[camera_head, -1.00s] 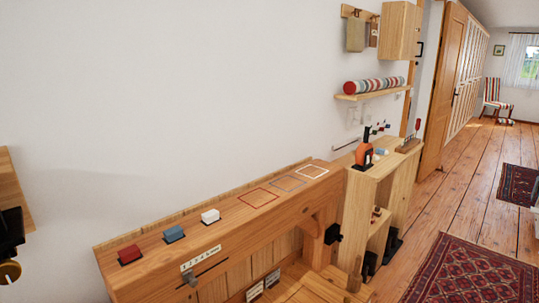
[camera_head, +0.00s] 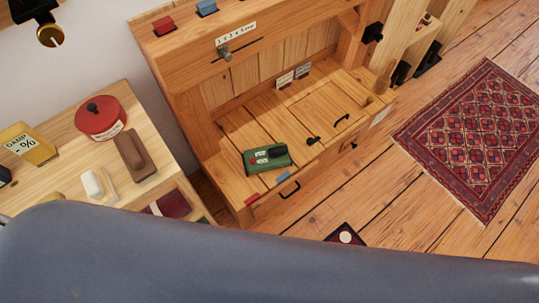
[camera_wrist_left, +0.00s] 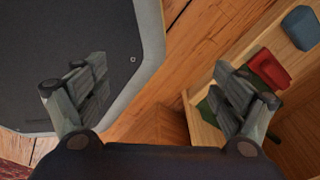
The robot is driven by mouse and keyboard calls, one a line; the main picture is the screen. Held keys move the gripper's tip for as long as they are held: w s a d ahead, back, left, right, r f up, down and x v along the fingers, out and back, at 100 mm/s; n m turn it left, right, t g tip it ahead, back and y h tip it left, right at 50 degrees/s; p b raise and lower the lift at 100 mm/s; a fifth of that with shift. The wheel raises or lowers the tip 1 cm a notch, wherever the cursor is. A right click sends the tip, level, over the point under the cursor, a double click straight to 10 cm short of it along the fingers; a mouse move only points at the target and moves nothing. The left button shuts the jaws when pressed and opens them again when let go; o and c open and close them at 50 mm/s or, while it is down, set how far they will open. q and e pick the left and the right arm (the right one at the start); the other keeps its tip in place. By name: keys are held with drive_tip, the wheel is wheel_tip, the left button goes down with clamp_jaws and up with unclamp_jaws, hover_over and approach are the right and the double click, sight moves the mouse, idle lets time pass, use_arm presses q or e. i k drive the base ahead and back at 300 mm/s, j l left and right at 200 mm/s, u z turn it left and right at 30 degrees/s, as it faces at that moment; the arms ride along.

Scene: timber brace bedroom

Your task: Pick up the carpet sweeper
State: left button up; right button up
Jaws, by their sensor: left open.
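My left gripper (camera_wrist_left: 158,92) shows only in the left wrist view. Its two fingers are wide apart with nothing between them. A wooden compartment edge and a small green patch are partly behind its right finger. My right gripper is in neither view.
A side table (camera_head: 150,185) at left holds a red round tin (camera_head: 101,117), a brown brush-like block (camera_head: 134,155) and a yellow box (camera_head: 28,143). A patterned rug (camera_head: 470,135) lies right. A small dark square (camera_head: 345,235) lies on the floor. Open floor (camera_head: 385,190) is between.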

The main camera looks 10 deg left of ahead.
sight(275, 156)
drive_tip(key=i+l+u, duration=0.1)
drive_tip(key=l, duration=0.35)
drive_tip(key=i+l+u, duration=0.15)
drive_tip(key=l, duration=0.3)
drive_tip(key=i+l+u, duration=0.1)
drive_tip(key=l, duration=0.4)
drive_tip(key=l+u, duration=0.1)
drive_tip(key=l, duration=0.35)
drive_tip(key=i, duration=0.05)
